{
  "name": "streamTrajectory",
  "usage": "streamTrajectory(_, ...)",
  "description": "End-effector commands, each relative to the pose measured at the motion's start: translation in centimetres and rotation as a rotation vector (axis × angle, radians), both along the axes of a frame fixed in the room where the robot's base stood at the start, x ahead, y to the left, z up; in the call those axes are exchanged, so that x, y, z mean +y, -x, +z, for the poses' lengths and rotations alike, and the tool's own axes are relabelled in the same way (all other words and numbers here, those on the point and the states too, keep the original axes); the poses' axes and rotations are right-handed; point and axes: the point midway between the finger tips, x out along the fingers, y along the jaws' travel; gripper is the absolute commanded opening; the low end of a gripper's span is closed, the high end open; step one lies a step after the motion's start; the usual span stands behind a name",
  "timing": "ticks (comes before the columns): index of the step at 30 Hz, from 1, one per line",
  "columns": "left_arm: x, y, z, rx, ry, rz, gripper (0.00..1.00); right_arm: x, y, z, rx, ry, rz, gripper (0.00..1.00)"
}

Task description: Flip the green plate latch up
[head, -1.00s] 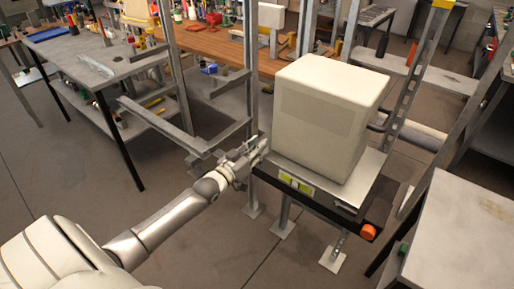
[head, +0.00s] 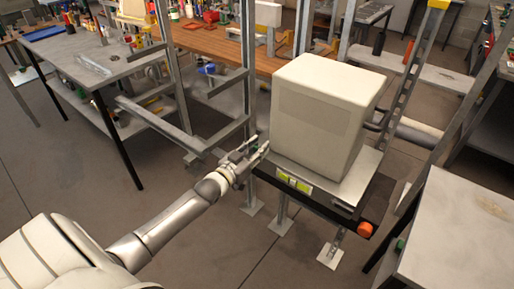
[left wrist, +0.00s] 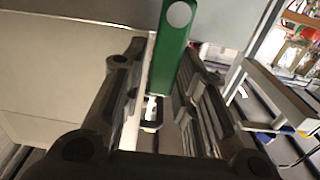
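The green plate latch (left wrist: 172,55) shows in the left wrist view as a flat green strip with a round pale hole at its top. It stands between the two fingers of my left gripper (left wrist: 162,75), closer to the right finger. The fingers look apart, with a gap on the left side of the plate. In the head view my left gripper (head: 258,150) is at the left end of the support under the white box-shaped heater (head: 318,118). I cannot make out the latch there. My right gripper is not in view.
Yellow-green labels (head: 293,181) and an orange knob (head: 364,229) are on the front edge of the heater's support. Metal posts (head: 248,75) stand behind my left gripper. A grey table (head: 460,235) is at the right. The floor in front is clear.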

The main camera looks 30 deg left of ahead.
Motion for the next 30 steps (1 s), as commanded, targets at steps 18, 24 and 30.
streamTrajectory(18, 0.1, 2.0, -0.1, 0.002, 0.003, -0.001, 0.39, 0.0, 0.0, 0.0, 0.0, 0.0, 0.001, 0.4)
streamTrajectory(24, 0.4, 5.3, -0.2, 0.004, 0.003, -0.001, 0.39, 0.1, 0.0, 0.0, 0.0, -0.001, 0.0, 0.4)
streamTrajectory(30, 0.6, 8.5, -0.1, 0.003, 0.002, 0.0, 0.39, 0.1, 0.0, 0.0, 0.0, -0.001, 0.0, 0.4)
